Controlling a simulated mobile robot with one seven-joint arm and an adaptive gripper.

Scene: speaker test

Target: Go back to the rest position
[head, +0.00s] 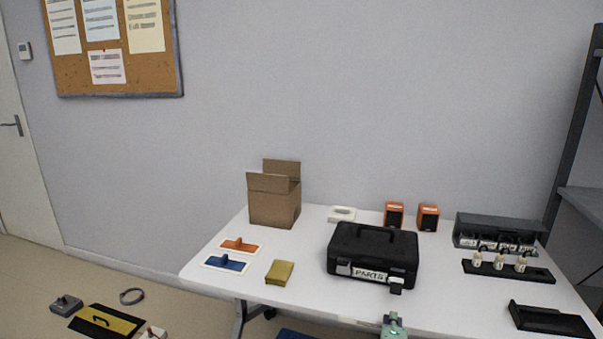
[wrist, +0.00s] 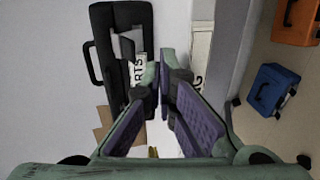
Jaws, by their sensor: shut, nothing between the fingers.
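My gripper (head: 393,325) shows at the bottom edge of the head view, in front of the table's near edge, below the black parts case (head: 372,255). In the wrist view my gripper (wrist: 163,68) has its two purple-padded fingers brought together at the tips, with nothing between them. The parts case (wrist: 118,50) lies to the left of the fingers there. The case is closed, with its handle on top. The rest of my arm is out of the head view.
The white table (head: 310,295) bears an open cardboard box (head: 273,205), two orange speakers (head: 394,214), a yellow cloth-like block (head: 280,272) and a black rack (head: 508,270). In the wrist view, a blue case (wrist: 272,90) and an orange case (wrist: 297,20) are on the floor.

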